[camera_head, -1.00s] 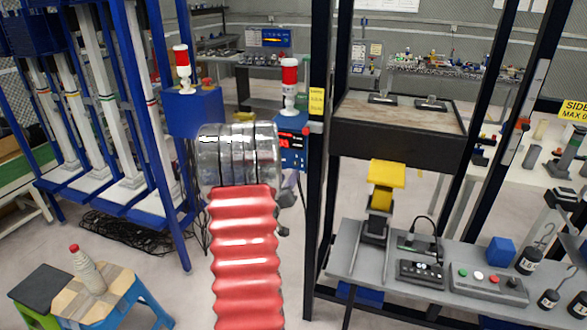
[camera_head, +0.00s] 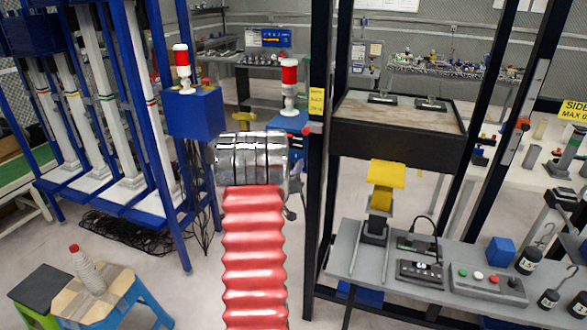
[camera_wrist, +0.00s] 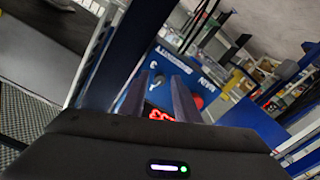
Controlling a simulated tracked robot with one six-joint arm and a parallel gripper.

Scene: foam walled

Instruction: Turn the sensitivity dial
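The blue control box (camera_head: 292,121) stands behind the end of my arm in the head view, mostly hidden by it. In the wrist view its tilted blue face (camera_wrist: 168,62) fills the middle, with white lettering that seems to read "SENSITIVITY" and "MAIN". A lit red display (camera_wrist: 161,115) shows between my fingers, and a round red part (camera_wrist: 197,102) sits right of them. I cannot make out the sensitivity dial for certain; it may be hidden by the fingers. My gripper (camera_wrist: 159,80) is open, with its fingers apart in front of the panel and nothing clearly between them.
A red-and-white signal lamp (camera_head: 289,85) stands on the control box. A dark upright post (camera_head: 318,150) rises close to its right. Another blue box (camera_head: 193,112) with a lamp is at left. A grey bench (camera_head: 415,262) with control boxes is at lower right.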

